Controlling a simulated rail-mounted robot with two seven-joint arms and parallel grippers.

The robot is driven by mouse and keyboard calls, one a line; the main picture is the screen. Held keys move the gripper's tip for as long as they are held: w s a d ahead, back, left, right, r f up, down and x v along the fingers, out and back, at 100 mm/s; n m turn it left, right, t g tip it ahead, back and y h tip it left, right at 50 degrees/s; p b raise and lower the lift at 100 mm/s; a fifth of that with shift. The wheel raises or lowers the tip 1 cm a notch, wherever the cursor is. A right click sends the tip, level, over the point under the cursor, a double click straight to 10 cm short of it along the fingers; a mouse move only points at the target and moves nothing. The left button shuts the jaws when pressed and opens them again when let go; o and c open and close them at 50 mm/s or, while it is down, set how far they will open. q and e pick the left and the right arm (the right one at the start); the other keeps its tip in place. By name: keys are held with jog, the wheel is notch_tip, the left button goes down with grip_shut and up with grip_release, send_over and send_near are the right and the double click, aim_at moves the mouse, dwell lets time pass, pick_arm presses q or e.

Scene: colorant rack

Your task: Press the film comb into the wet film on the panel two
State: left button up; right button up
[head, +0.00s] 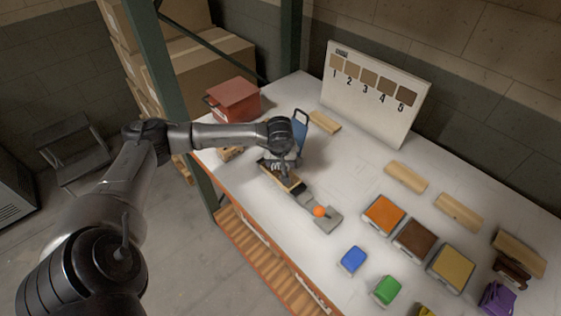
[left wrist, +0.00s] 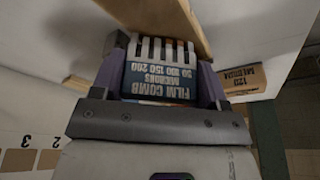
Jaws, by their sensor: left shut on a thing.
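My left gripper (left wrist: 160,85) is shut on the film comb (left wrist: 160,78), a blue block with white lettering and pale teeth. In the left wrist view the teeth point toward a wooden panel (left wrist: 165,12). I cannot tell whether they touch it. In the head view my left gripper (head: 287,165) is over a wooden panel (head: 268,173) with dark parts on it, and the gripper mostly hides the comb. No wet film can be made out clearly. The display board (head: 350,100) has swatches numbered 1 to 5. My right gripper is not in view.
A grey fixture with an orange knob (head: 319,211) lies just right of the panel. A red box (head: 234,99), a blue handled object (head: 300,125) and a sanding block (left wrist: 245,80) are nearby. Colored containers (head: 384,214) and wooden pieces (head: 405,177) stand to the right.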

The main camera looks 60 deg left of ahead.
pick_arm(q)
jog(key=shift+r+p, duration=1.45)
jog(key=shift+r, duration=1.3)
